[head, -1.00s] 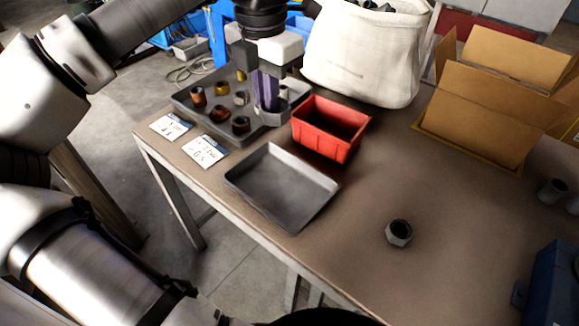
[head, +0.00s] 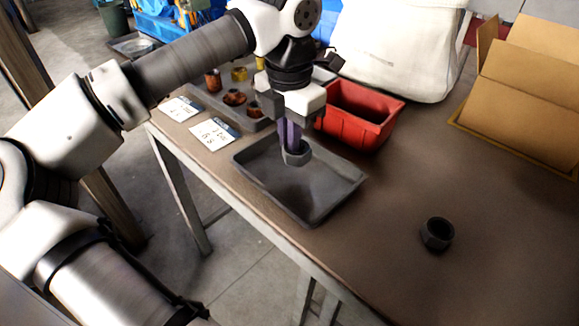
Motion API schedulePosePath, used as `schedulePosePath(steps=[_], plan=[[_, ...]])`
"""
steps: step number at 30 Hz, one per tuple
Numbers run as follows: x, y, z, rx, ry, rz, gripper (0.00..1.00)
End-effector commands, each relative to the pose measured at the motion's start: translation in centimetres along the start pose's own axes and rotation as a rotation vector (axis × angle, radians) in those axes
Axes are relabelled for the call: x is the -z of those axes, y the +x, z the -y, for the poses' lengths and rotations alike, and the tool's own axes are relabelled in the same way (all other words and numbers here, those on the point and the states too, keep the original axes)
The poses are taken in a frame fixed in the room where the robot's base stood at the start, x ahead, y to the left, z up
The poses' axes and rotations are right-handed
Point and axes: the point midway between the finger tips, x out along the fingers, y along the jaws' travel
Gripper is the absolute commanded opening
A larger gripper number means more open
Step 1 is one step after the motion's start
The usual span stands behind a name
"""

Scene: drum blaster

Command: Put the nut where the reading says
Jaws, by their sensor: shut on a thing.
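My gripper (head: 291,138) points down with its purple fingers shut on a grey hex nut (head: 297,155). The nut is over the back part of an empty grey tray (head: 306,196); I cannot tell if it touches the tray. Another dark grey nut (head: 437,234) lies on the table at the right. Two white cards with handwritten readings lie at the table's left edge, a farther card (head: 180,108) and a nearer card (head: 213,134). Their writing is too small to read surely.
A grey tray (head: 200,98) with several brownish and yellow pieces stands behind, partly hidden by my arm. A red bin (head: 352,130) stands behind the empty tray. A white bag (head: 395,55) and an open cardboard box (head: 530,105) stand farther back. The table's right front is clear.

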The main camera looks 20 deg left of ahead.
Motion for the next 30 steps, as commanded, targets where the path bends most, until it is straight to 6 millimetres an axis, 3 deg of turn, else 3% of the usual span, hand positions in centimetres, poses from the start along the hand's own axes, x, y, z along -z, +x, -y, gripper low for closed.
schedulePosePath(steps=[10,27,28,30], plan=[[0.0,4.3,0.0,0.0,0.0,0.0,0.0],[0.0,5.2,0.0,-0.001,0.0,0.001,0.0],[0.0,5.1,0.0,-0.001,0.0,0.0,0.12],[0.0,5.0,0.0,0.0,0.0,0.0,0.22]])
